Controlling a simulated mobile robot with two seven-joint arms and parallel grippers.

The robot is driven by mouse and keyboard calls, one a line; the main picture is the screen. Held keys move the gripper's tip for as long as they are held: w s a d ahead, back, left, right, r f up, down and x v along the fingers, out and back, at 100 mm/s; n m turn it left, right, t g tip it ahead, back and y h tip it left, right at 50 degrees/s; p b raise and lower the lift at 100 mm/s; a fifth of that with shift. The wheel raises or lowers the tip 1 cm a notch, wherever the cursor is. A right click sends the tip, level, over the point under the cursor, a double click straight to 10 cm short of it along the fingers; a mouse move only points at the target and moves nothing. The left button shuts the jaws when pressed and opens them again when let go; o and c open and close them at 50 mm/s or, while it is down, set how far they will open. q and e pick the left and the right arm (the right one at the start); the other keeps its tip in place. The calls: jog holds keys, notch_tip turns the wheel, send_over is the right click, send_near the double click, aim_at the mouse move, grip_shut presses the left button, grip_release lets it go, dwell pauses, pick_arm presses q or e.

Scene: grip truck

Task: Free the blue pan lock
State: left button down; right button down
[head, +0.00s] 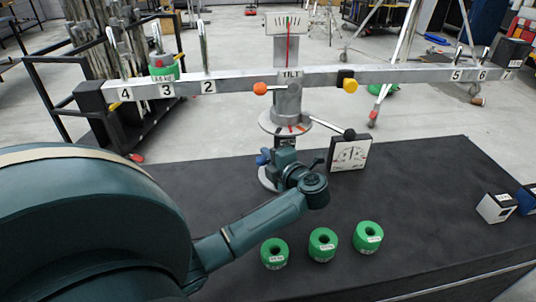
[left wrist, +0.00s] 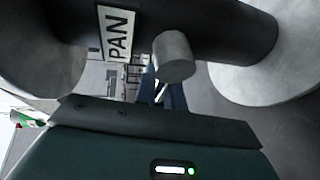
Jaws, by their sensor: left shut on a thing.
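The blue pan lock (head: 262,157) sits low on the left side of the grey tilt-and-pan column (head: 287,101). My left gripper (head: 277,156) is shut at the lock, with its arm coming in from the left and bending up to the column. The fingertips are mostly hidden by my wrist. In the left wrist view, a white PAN label (left wrist: 117,34) is on a dark cylinder above the gripper body. A grey stub (left wrist: 174,56) sticks out from it, and blue parts (left wrist: 176,96) show partly behind the stub. My right gripper is not in view.
A balance bar (head: 400,76) with numbered pegs crosses above the table, carrying a green weight (head: 163,68) at left. Three green weights (head: 323,242) stand in front. A black-ended handle (head: 349,134) and a dial (head: 350,154) are right of the column. Small boxes (head: 495,208) stand far right.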

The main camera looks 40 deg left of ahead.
pick_arm(q)
jog(key=shift+d+f+n+t+h, duration=0.15)
jog(key=shift+f+n+t+h, duration=0.2)
jog(key=shift+n+h, duration=0.2)
jog(key=shift+w+f+n+h+p, duration=0.25)
jog(key=shift+f+n+p, duration=0.1)
jog(key=shift+n, duration=0.3)
jog(key=c, duration=1.5)
grip_release()
